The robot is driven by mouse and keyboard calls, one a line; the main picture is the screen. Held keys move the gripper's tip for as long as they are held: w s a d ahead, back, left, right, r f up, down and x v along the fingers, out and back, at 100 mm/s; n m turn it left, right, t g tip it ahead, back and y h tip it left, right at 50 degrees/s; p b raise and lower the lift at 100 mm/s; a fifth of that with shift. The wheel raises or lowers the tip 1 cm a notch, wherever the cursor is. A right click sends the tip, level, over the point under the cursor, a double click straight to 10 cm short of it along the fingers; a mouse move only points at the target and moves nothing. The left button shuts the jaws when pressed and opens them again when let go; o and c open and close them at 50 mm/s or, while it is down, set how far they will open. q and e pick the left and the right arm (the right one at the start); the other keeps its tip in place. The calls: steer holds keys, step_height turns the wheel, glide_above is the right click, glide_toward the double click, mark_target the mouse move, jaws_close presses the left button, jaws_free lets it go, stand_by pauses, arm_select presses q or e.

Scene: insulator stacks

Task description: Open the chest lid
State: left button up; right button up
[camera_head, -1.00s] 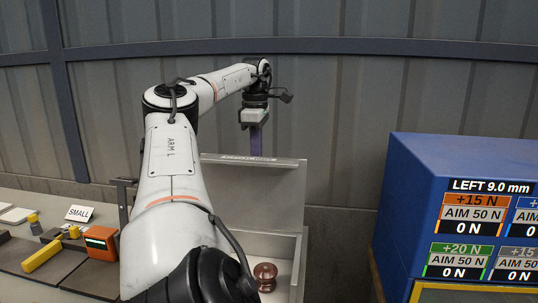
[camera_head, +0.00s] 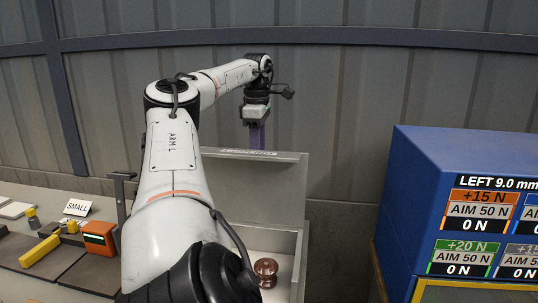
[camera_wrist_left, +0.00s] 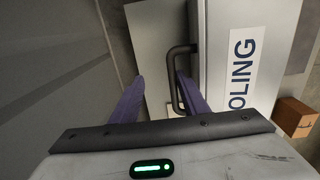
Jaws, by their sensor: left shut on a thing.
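The grey chest (camera_head: 300,262) stands behind my left arm, with its lid (camera_head: 255,192) raised nearly upright at the back. Lettering runs along the lid's top edge, and "OLING" shows large on it in the left wrist view (camera_wrist_left: 241,62). My left gripper (camera_head: 256,140) is at the lid's upper edge, with purple fingers pointing down. In the left wrist view the fingers (camera_wrist_left: 165,88) are on either side of the dark bar handle (camera_wrist_left: 172,70), shut on it. My left arm hides the chest's left part. My right gripper is not in view.
A brown ribbed insulator (camera_head: 265,271) is inside the chest. A blue cabinet (camera_head: 415,190) with force readouts stands to the right. On the left, a bench (camera_head: 75,272) holds a "SMALL" sign (camera_head: 77,208), an orange box (camera_head: 99,236) and yellow-handled tools. A corrugated wall is behind.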

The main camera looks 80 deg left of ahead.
arm_select(q)
step_height(320, 180, up, 10)
steer(key=p, duration=0.2)
steer(key=shift+s+d+p, duration=0.15)
steer(key=shift+d+p, duration=0.15)
steer(key=shift+p, duration=0.05)
steer(key=shift+f, duration=0.1)
